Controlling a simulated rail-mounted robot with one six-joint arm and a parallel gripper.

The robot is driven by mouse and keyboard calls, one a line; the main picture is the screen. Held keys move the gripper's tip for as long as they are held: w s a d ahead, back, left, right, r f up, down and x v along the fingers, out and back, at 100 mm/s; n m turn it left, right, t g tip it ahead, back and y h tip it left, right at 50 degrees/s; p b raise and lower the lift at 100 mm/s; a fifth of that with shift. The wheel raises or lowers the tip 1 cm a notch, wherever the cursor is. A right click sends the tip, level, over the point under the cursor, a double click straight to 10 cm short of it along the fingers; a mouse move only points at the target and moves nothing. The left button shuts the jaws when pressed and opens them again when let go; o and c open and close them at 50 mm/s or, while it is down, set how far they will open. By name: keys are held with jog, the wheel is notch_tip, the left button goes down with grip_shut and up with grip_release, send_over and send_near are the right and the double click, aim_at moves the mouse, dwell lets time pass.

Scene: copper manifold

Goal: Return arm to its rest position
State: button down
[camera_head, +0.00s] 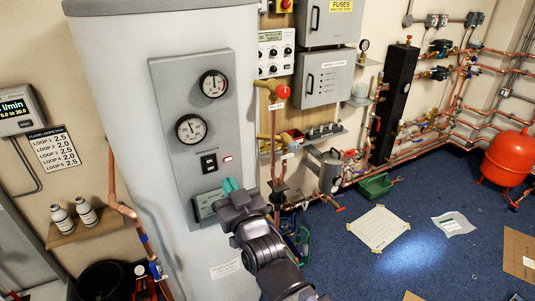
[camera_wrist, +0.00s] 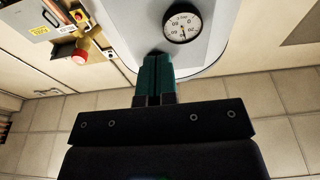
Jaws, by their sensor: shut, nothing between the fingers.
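My gripper (camera_head: 231,185) is in front of the lower part of the grey panel (camera_head: 168,95) on the big white cylinder (camera_head: 115,60). Its teal fingers are shut together with nothing between them. My dark arm reaches up to it from the bottom centre of the head view. In the wrist view the teal fingers (camera_wrist: 153,75) point up the picture, side by side. A round gauge (camera_wrist: 182,25) shows beyond them. The fingers partly cover a small display (camera_head: 207,204) low on the panel. I cannot tell whether they touch the panel.
Copper pipes with a red-handled valve (camera_head: 283,91) stand just right of the cylinder. Two white bottles (camera_head: 86,211) sit on a shelf at the left. A green tray (camera_head: 374,187), a paper sheet (camera_head: 378,229) and a red tank (camera_head: 508,157) are at the right. Blue floor (camera_head: 350,275) is partly clear.

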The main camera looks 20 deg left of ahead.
notch_tip(320, 180, down, 8)
jog(key=g+h, duration=0.4)
jog(key=w+d+f+m+g+h, duration=0.2)
jog(key=d+f+g+h, duration=0.3)
jog(key=d+f, duration=0.5)
jog(key=w+d+f+m+g+h, duration=0.1)
jog(key=d+m+g+h, duration=0.1)
jog(key=d, duration=1.6)
jog(key=w+d+f+m+g+h, duration=0.1)
jog(key=d+m+h, duration=0.3)
jog(key=d, duration=1.3)
jog(key=shift+w+d+f+m+g+h, duration=0.2)
jog(key=shift+d+f+m+g+h, duration=0.15)
jog(key=shift+m+g, duration=0.45)
